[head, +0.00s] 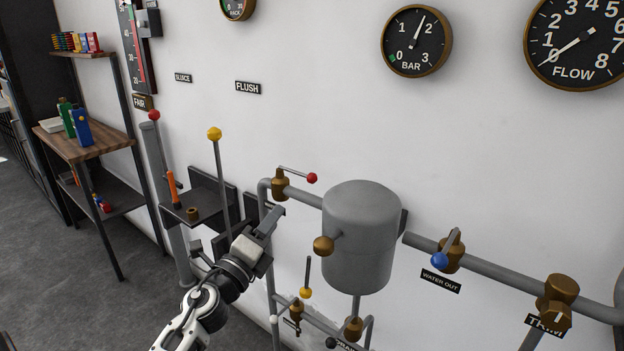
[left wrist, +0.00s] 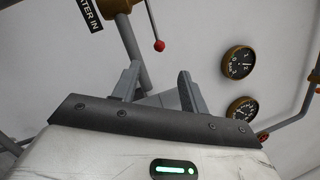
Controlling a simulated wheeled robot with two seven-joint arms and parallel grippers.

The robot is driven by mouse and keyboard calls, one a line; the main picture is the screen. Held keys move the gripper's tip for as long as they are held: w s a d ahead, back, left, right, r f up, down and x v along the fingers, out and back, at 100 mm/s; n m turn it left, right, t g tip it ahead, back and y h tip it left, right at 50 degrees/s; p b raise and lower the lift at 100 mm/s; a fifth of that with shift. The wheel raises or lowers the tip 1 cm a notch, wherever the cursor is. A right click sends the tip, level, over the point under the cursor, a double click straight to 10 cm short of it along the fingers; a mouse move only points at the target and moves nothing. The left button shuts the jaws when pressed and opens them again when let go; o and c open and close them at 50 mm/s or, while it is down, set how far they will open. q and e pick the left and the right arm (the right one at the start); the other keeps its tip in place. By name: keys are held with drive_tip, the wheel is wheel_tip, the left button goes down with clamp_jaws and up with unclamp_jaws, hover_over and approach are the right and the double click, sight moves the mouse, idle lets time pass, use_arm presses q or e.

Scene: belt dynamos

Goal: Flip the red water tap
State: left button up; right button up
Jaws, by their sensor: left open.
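The red water tap is a brass valve (head: 280,184) on the grey pipe left of the tank. Its thin lever points right and ends in a red knob (head: 312,178). In the left wrist view the red knob (left wrist: 159,45) hangs beyond the fingertips, beside a WATER IN label (left wrist: 84,14). My left gripper (head: 274,217) is open and empty, just below and left of the tap and apart from the knob. It also shows in the left wrist view (left wrist: 158,83), its two fingers spread. My right gripper is not in view.
A grey tank (head: 360,235) stands right of the tap. A blue-knobbed tap (head: 440,260) is farther right. A yellow-knobbed lever (head: 306,292) is below. A tall yellow-topped lever (head: 215,134) rises left of my gripper.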

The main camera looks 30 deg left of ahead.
sight(309, 182)
use_arm(q)
drive_tip(key=shift+m+h, duration=0.6)
drive_tip(key=shift+m, duration=0.2)
drive_tip(key=x, duration=1.6)
drive_tip(key=shift+w+d+p, duration=0.1)
drive_tip(key=shift+w+p, duration=0.05)
drive_tip(key=shift+p, duration=0.25)
drive_tip(key=shift+f, duration=0.1)
clamp_jaws()
